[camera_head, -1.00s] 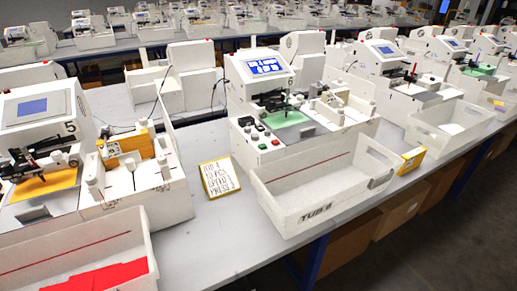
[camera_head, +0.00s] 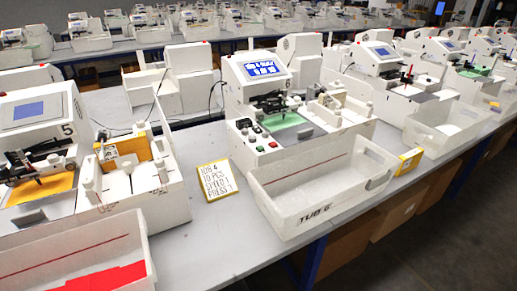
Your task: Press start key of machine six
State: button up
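Machine six (camera_head: 235,92) is the white plotter in the middle of the head view, behind the tub marked TUB 6 (camera_head: 314,212). Its blue screen (camera_head: 263,63) is lit with white text that I cannot read surely. On its front left panel are several small keys, dark ones at the back, a green key (camera_head: 261,149) and a red key (camera_head: 273,144) near the front edge. Key labels are too small to read. A green sheet (camera_head: 286,122) lies under its pen carriage. My gripper is not in view.
More plotters stand to the right. The grey table (camera_head: 195,250) is bare between the tubs.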

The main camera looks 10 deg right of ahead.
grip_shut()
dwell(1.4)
